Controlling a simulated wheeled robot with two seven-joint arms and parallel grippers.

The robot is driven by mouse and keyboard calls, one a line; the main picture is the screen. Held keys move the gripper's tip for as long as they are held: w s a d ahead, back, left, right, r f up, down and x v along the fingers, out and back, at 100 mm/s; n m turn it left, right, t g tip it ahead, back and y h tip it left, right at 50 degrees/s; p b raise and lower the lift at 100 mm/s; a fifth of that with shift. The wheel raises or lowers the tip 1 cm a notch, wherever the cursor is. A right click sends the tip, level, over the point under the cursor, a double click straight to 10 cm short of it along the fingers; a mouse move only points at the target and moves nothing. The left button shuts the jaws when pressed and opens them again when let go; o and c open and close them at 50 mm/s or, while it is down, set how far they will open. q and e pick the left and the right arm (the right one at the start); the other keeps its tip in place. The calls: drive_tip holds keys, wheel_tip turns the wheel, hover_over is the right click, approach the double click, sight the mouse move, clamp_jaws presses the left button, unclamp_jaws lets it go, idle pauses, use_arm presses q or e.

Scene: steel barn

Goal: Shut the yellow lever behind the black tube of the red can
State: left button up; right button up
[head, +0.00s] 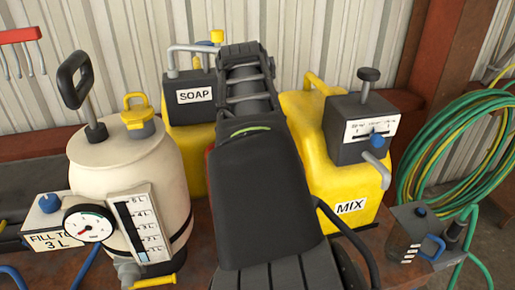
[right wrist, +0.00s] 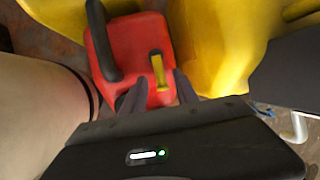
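The red can (right wrist: 130,45) shows in the right wrist view, with its black tube (right wrist: 98,40) along its left part. The short yellow lever (right wrist: 159,68) is on the can's top, to the right of the tube. My right gripper (right wrist: 160,77) is open, its two dark fingers apart on either side of the lever's near end. I cannot tell whether they touch it. In the head view my right arm covers nearly all of the can; only a thin red edge (head: 208,160) shows. My left gripper is not in view.
A cream sprayer tank (head: 125,180) with a gauge stands left of my arm. A yellow SOAP container (head: 190,140) is behind, and a yellow MIX container (head: 335,185) stands close on the right. A green hose (head: 440,150) hangs at the right. Room around the can is narrow.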

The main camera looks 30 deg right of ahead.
drive_tip(key=v, duration=0.7)
drive_tip(key=shift+r, duration=0.2)
drive_tip(key=shift+s, duration=0.1)
